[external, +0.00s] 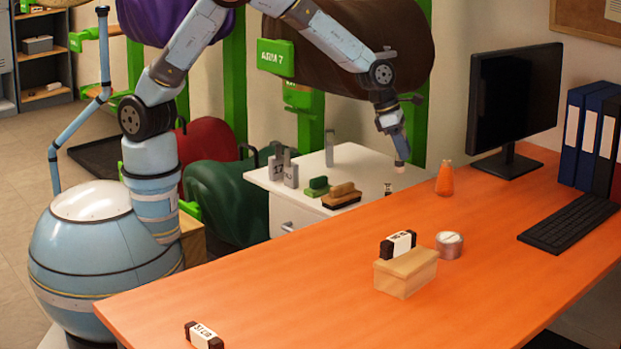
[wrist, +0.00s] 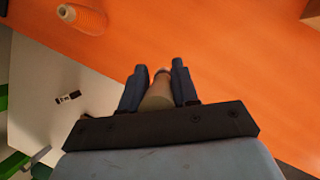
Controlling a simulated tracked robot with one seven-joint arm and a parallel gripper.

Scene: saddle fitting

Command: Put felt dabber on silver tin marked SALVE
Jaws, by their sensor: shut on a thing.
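My gripper (external: 397,150) hangs high over the back edge of the orange desk, beside the white cabinet. It is shut on the felt dabber, whose pale end (external: 400,168) pokes out below the jaws. In the wrist view the dabber's tan body (wrist: 158,96) sits between the two dark fingers of my gripper (wrist: 158,82). The silver tin (external: 449,245) stands on the desk, to the right of the wooden box and well apart from my gripper. Its lettering is too small to read. The tin does not show in the wrist view.
An orange bottle (external: 445,179) stands near the desk's back edge; it also shows in the wrist view (wrist: 78,16). A wooden box (external: 405,279) with a black-and-white block (external: 397,245) on top is beside the tin. A monitor (external: 512,105) and keyboard (external: 570,222) are at the right.

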